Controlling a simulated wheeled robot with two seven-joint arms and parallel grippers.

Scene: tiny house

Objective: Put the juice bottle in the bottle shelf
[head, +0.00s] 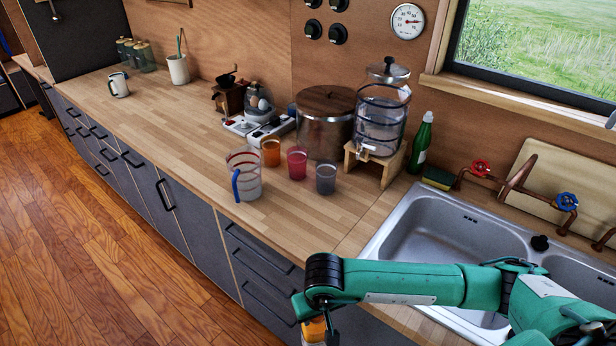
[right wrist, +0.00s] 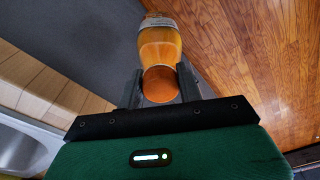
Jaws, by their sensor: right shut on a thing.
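The juice bottle (right wrist: 160,45) is orange with a pale label band and a brownish-orange cap. In the right wrist view my right gripper (right wrist: 160,86) is shut on its cap end, one finger on each side. In the head view only a small orange part of the bottle (head: 314,329) shows at the bottom edge, below my right wrist and in front of the counter's drawers. Most of the right gripper is cut off there. My left gripper is not in view. I cannot see a bottle shelf in either view.
The wooden counter (head: 170,115) holds a clear jug (head: 245,180) with a blue handle, several coloured cups (head: 297,162), a lidded pot (head: 325,125) and a drink dispenser (head: 380,120). A green bottle (head: 421,145) stands by the sink (head: 440,225). The wooden floor (head: 100,250) at left is clear.

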